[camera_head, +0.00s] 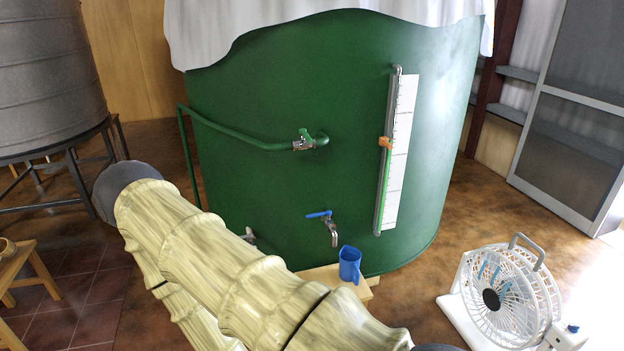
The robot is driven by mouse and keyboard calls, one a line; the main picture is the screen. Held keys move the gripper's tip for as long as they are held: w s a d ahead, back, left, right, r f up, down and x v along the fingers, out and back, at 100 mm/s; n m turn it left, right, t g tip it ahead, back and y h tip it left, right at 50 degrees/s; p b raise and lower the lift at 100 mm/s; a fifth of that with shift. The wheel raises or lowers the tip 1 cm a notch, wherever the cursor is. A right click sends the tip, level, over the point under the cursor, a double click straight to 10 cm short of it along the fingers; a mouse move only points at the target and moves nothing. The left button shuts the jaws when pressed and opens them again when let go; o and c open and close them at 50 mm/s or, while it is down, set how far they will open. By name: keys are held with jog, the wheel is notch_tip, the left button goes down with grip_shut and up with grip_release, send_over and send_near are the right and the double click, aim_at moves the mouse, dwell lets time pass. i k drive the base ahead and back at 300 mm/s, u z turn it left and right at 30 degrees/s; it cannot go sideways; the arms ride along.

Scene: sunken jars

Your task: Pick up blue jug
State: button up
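The blue jug (350,264) stands upright on a small light wooden stand (325,276) at the foot of the big green tank. Its handle faces down and to the right in the picture. It is just below and to the right of a metal tap with a blue lever (321,215). My gripper is not in view. Part of the wooden stand is hidden behind the large pale ribbed shape in the foreground.
The green tank (290,110) rises behind the jug, with a gauge strip on its front. A white fan (508,298) stands at the lower right. A grey tank (50,80) on a dark stand and a wooden stool (28,272) are left. Brown floor is clear between jug and fan.

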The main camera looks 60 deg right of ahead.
aim_at(350, 256)
jog(key=z, duration=0.2)
jog(key=i, duration=1.45)
jog(key=z, duration=1.6)
jog(key=i, duration=0.7)
jog(key=z, duration=0.75)
